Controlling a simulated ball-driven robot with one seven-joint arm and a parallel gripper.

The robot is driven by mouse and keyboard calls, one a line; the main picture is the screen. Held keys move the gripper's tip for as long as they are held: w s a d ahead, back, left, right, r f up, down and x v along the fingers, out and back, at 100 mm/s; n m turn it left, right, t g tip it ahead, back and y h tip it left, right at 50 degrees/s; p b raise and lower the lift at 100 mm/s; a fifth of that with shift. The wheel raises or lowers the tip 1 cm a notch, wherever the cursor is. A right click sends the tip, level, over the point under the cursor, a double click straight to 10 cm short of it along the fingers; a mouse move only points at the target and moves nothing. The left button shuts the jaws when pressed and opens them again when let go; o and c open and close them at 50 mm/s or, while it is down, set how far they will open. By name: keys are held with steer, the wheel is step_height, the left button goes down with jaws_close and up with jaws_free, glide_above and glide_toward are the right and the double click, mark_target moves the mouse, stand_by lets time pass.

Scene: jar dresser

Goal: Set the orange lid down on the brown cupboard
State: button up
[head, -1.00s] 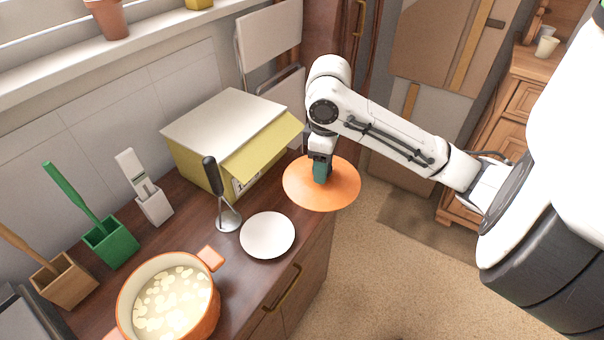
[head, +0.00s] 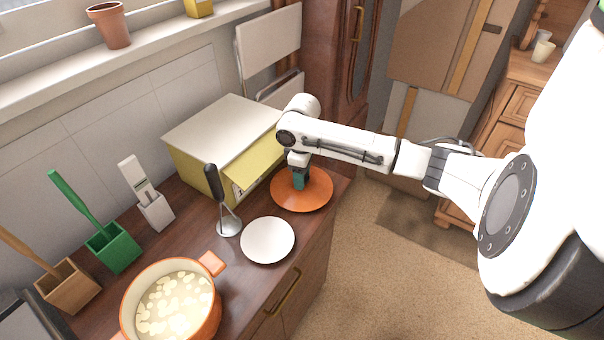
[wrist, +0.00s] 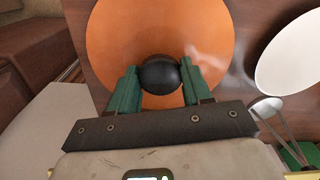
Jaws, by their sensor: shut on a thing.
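The orange lid (head: 316,194) is a round disc at the far right end of the brown cupboard (head: 262,290), over its dark wooden top. It looks level and very close to the top; I cannot tell for sure whether it touches. In the wrist view the orange lid (wrist: 112,40) fills the upper middle, with its round black knob (wrist: 160,74) at the centre. My gripper (head: 299,186) is above the lid, its green fingers on either side of the knob. In the wrist view my gripper (wrist: 160,80) is shut on that knob.
A white plate (head: 268,240) and a standing masher-like tool (head: 222,205) are left of the lid. A yellow and white bread box (head: 222,140) stands behind it. An orange pot (head: 172,300) sits at the front left. The cupboard's right edge is close to the lid.

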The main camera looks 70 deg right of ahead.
steer(key=shift+f, duration=0.2)
steer(key=shift+f, duration=0.15)
steer(key=o, duration=1.2)
steer(key=shift+c, duration=0.2)
step_height(320, 180, up, 12)
steer(key=b, duration=0.1)
steer(key=shift+b, duration=0.3)
